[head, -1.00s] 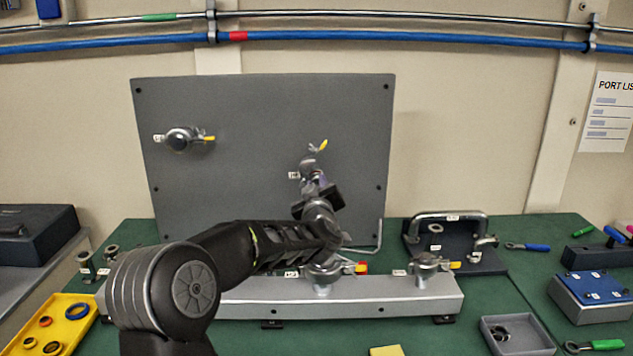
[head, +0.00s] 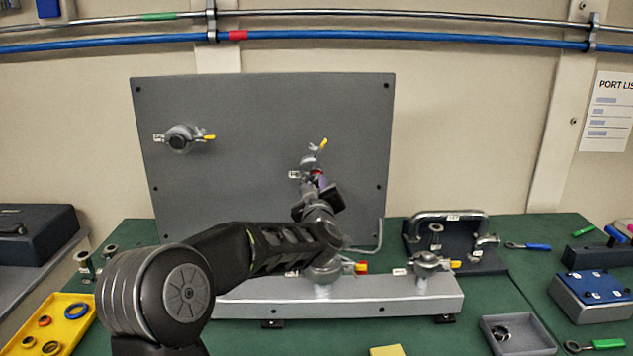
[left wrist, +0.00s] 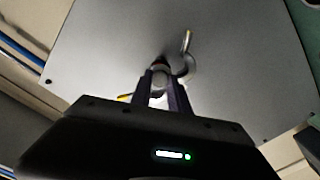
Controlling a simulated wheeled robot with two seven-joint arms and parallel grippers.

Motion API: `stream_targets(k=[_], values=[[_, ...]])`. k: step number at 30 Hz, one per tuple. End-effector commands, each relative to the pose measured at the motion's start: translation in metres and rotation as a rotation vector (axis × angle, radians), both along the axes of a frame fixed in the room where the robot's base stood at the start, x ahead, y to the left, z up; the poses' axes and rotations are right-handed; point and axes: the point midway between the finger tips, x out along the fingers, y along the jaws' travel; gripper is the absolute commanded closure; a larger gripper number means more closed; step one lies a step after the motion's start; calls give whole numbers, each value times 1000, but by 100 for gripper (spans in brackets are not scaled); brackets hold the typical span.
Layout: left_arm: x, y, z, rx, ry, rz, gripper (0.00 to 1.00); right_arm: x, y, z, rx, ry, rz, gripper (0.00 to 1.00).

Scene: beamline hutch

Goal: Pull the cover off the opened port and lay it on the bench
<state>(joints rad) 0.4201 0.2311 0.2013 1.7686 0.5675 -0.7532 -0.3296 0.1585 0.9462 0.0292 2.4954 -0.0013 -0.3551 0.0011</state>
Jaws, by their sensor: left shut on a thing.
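The opened port (head: 307,162) is on the upright grey panel, with its clamp's yellow-tipped lever (head: 323,145) swung up. My left gripper (head: 318,182) is in front of it, its wrist hiding much of the fitting. In the left wrist view the two fingers (left wrist: 161,90) are shut on a small grey cover (left wrist: 159,81) between them. The open clamp (left wrist: 187,62) curves just beyond the fingertips. A small red patch shows by the gripper; whether the cover still touches the port I cannot tell. The green bench (head: 400,338) lies below. My right gripper is out of view.
A second clamped port (head: 181,139) is at the panel's upper left. A grey rail (head: 380,297) with clamped fittings crosses the bench beneath my arm. A yellow tray (head: 76,335) is at left, a grey bin (head: 543,345) at right.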

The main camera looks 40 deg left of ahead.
Motion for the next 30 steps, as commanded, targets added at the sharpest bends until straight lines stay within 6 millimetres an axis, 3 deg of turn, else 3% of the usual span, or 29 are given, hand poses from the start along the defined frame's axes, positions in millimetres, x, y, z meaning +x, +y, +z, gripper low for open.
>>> stream_targets(k=[30], values=[[-15,-12,0,0,-1,-1,100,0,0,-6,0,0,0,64]])
